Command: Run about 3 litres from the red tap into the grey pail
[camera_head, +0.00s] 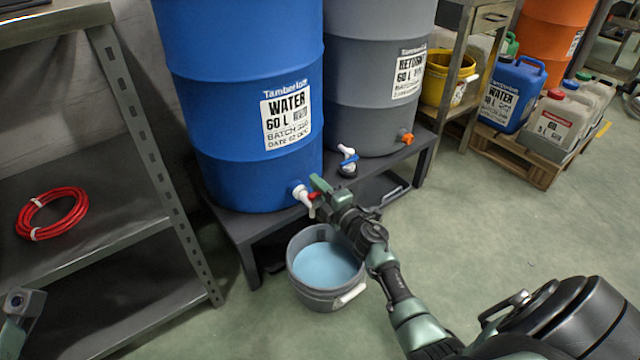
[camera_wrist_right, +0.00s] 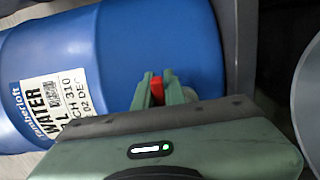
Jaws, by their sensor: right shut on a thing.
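The red tap has a white body (camera_head: 301,194) low on the front of the blue water drum (camera_head: 240,90). Its red lever (camera_wrist_right: 157,88) shows between the fingers in the right wrist view. My right gripper (camera_head: 316,194) is shut on this lever; its fingers and wrist partly hide the tap in the head view. The grey pail (camera_head: 296,281) stands on the floor below the tap and holds light blue liquid. Its rim also shows at the right edge of the right wrist view (camera_wrist_right: 308,95). I cannot make out a stream. My left gripper's fingers are not in view.
A low dark stand (camera_head: 240,232) bears the blue drum and a grey drum (camera_head: 365,95). A blue-handled tap (camera_head: 348,160) and an orange tap (camera_head: 405,137) stick out nearby. A metal shelf with a red hose coil (camera_head: 52,212) is left. Floor on the right is open.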

